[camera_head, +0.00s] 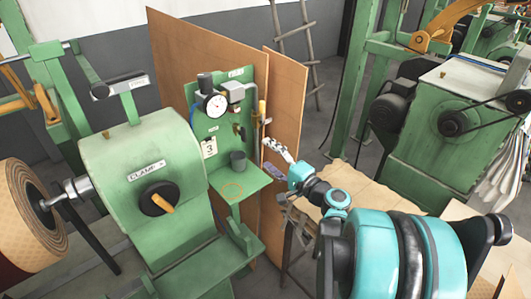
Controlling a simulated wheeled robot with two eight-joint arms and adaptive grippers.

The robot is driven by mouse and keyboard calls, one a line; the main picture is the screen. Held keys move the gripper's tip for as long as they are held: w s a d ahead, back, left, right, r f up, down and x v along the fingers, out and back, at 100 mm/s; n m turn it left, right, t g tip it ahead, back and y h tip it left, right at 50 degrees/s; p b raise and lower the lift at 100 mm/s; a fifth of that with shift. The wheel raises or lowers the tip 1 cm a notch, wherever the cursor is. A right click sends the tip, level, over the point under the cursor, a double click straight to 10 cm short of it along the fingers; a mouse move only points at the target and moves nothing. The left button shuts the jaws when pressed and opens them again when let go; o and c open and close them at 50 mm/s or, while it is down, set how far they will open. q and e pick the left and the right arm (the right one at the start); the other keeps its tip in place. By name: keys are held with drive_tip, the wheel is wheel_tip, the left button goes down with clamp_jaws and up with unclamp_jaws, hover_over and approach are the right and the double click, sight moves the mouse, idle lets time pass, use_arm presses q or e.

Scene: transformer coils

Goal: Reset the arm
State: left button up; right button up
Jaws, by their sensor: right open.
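My right arm (390,250) comes in from the lower right in teal and black. My right gripper (277,148) is at its far end, open, beside the right edge of the green panel (226,150). It is small in the view, and I cannot make out anything between its fingers. My left gripper is not in view.
A green machine labelled CLAMP (145,165) with a black knob stands at left, beside a large roll (28,215). Brown boards (288,90) stand behind. Another green machine (440,130) stands right.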

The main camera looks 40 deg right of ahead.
idle(0.4)
drive_tip(key=s+a+f+n+g+y, duration=0.1)
drive_tip(key=s+a+f+n+g, duration=0.2)
drive_tip(key=a, duration=0.6)
drive_tip(key=a+f+n+g+y, duration=0.1)
drive_tip(key=a+f+n+g, duration=0.4)
drive_tip(key=a, duration=0.5)
drive_tip(key=s+a+f+n+g+h, duration=0.1)
drive_tip(key=s+n, duration=0.3)
drive_tip(key=s, duration=0.1)
drive_tip(key=s+a+f+n+g+h, duration=0.1)
drive_tip(key=s+a+f+n+h, duration=0.1)
drive_tip(key=s+n, duration=0.3)
drive_tip(key=shift+s+g+h, duration=0.3)
drive_tip(key=shift+s+g, duration=0.1)
drive_tip(key=shift+s, duration=0.35)
